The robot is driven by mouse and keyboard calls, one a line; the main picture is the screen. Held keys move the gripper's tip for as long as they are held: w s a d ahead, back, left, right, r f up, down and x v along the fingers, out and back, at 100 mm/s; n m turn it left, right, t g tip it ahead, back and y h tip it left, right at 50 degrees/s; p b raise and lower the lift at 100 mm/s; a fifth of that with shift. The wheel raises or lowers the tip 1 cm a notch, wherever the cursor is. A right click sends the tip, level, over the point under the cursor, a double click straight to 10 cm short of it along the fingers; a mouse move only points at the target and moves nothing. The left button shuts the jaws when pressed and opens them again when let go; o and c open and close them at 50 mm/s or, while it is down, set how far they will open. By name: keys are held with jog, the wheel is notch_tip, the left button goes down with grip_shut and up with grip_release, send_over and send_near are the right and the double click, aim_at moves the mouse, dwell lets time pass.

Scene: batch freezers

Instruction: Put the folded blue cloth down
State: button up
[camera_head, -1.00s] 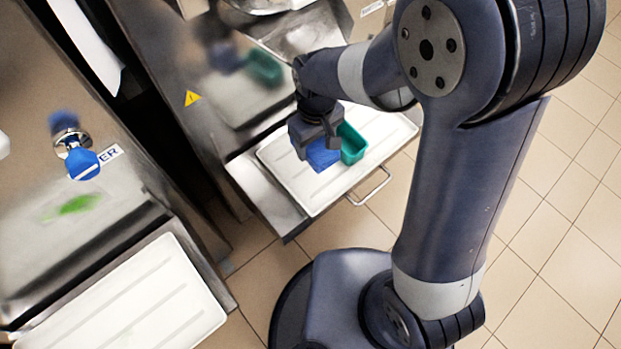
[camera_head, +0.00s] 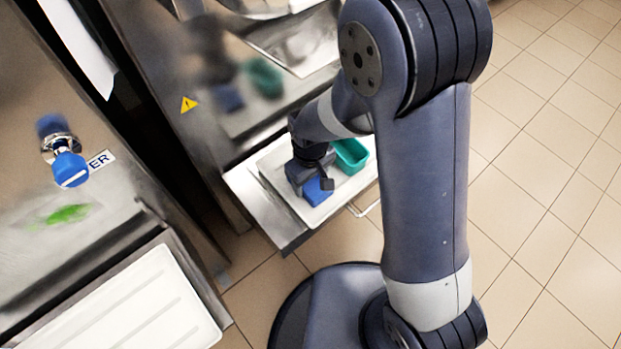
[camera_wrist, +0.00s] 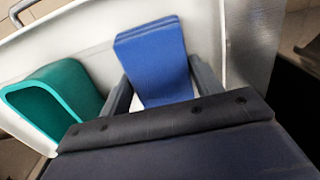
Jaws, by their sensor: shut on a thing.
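The folded blue cloth (camera_head: 318,192) is over the white tray (camera_head: 347,190) in front of the middle machine. My gripper (camera_head: 314,184) is shut on it, pointing down. In the wrist view the cloth (camera_wrist: 155,62) sits between the two grey fingers (camera_wrist: 162,88), its layered folded edge showing at the top. The cloth looks low over the tray; I cannot tell whether it touches.
A teal open container (camera_head: 350,157) stands on the same tray, close beside the cloth; it also shows in the wrist view (camera_wrist: 78,82). Another white tray (camera_head: 130,305) at lower left looks empty. A blue-capped tap (camera_head: 70,168) projects from the left machine. Tiled floor lies right.

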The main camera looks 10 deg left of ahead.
aim_at(311, 181)
jog(key=shift+f, duration=0.1)
jog(key=o, duration=1)
notch_tip(311, 181, up, 12)
jog(key=p, duration=0.2)
jog(key=shift+r+p, duration=0.2)
jog(key=shift+p, duration=0.15)
